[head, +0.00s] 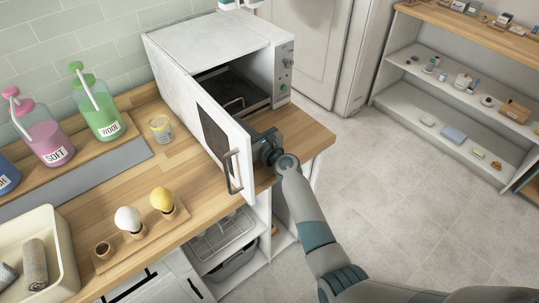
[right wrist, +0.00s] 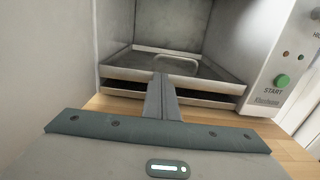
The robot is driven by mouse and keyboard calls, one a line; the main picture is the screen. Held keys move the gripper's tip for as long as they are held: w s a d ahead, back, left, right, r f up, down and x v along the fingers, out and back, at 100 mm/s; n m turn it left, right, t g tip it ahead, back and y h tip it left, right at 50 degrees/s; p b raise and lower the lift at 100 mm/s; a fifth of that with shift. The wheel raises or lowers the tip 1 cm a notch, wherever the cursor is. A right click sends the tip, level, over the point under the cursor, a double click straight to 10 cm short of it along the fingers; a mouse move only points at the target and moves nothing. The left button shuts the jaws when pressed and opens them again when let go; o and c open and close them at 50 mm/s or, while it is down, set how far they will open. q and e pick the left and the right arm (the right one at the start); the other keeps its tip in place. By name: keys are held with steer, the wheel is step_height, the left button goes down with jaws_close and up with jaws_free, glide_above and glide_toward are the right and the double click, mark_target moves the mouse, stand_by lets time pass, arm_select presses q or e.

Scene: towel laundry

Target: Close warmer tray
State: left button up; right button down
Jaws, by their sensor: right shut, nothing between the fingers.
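The white warmer (head: 215,42) stands on the wooden counter, with its door (head: 222,140) swung open toward the front. Inside is the metal tray (right wrist: 125,62) with a wire handle (right wrist: 175,60); the tray also shows partly in the head view (head: 258,105), the rest hidden by the door and housing. My right gripper (right wrist: 160,80) is shut and empty, its fingers pointing at the tray's front edge. I cannot tell whether they touch it. In the head view the right gripper (head: 263,143) is beside the door's inner face. My left gripper is not in view.
A green START button (right wrist: 282,80) is on the warmer's right panel. The door handle (head: 233,172) faces left. Soap bottles (head: 45,135), a jar (head: 160,128), a wooden holder (head: 140,235) and a cream bin (head: 62,255) are at left. Floor at right is clear.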

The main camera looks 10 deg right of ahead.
steer(key=shift+x, duration=0.9)
steer(key=shift+r, duration=0.15)
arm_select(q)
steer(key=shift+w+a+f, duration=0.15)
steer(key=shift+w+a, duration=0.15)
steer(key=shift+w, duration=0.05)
arm_select(e)
steer(key=shift+r, duration=0.15)
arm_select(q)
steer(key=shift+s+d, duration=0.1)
